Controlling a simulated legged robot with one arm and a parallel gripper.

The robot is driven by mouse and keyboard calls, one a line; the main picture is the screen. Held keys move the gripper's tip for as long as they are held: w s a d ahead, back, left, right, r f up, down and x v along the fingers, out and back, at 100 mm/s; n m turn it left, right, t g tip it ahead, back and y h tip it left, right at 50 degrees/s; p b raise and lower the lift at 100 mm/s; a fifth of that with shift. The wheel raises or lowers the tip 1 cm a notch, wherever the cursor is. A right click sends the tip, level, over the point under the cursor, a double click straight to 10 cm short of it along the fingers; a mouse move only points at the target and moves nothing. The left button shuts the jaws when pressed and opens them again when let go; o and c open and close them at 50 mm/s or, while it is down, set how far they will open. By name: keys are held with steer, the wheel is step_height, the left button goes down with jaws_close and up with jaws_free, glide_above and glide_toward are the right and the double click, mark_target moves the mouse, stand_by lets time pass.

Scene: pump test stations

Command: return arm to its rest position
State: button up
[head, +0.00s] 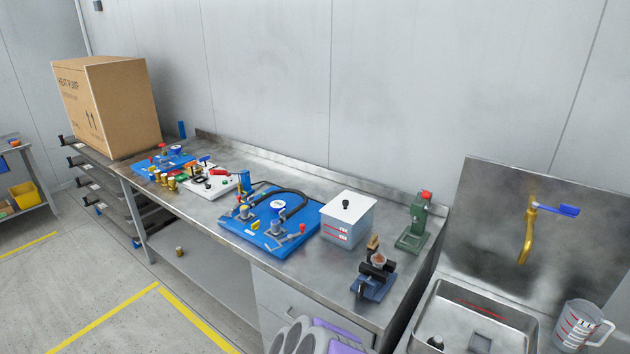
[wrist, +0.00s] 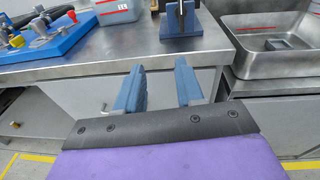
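My gripper (wrist: 159,68) shows in the wrist view with its two blue fingers apart and nothing between them. It points toward the front edge of the steel workbench (wrist: 85,72). Whether the fingertips touch the bench edge, I cannot tell. In the head view, grey and purple parts of my own arm show at the bottom middle, in front of the workbench (head: 232,229). The fingers cannot be made out there.
A vise (head: 374,278), a lidded white container (head: 347,219), a blue pump board (head: 265,222) and a green press (head: 413,225) stand on the bench. A sink (head: 462,312) with a measuring jug (head: 580,325) is at right. Floor at lower left is mostly clear.

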steer(key=w+a+r+n+g+y, duration=0.1)
steer(key=w+a+r+n+y, duration=0.3)
steer(key=a+r+n+y, duration=0.85)
steer(key=s+a+r+n+g+y, duration=0.35)
steer(key=s+r+n, duration=0.35)
steer(key=n, duration=0.3)
steer(key=s+d+r+n+g+h, duration=0.1)
steer(key=s+d+n+g+h, duration=0.2)
steer(key=s+d+n, duration=0.6)
steer(key=s+d+r+n+g+h, duration=0.2)
steer(key=s+d+n+g, duration=0.6)
steer(key=s+d, duration=1.2)
steer(key=s+n+h, duration=0.2)
steer(key=s, duration=0.5)
steer(key=shift+s+d, duration=0.2)
steer(key=shift+s, duration=0.15)
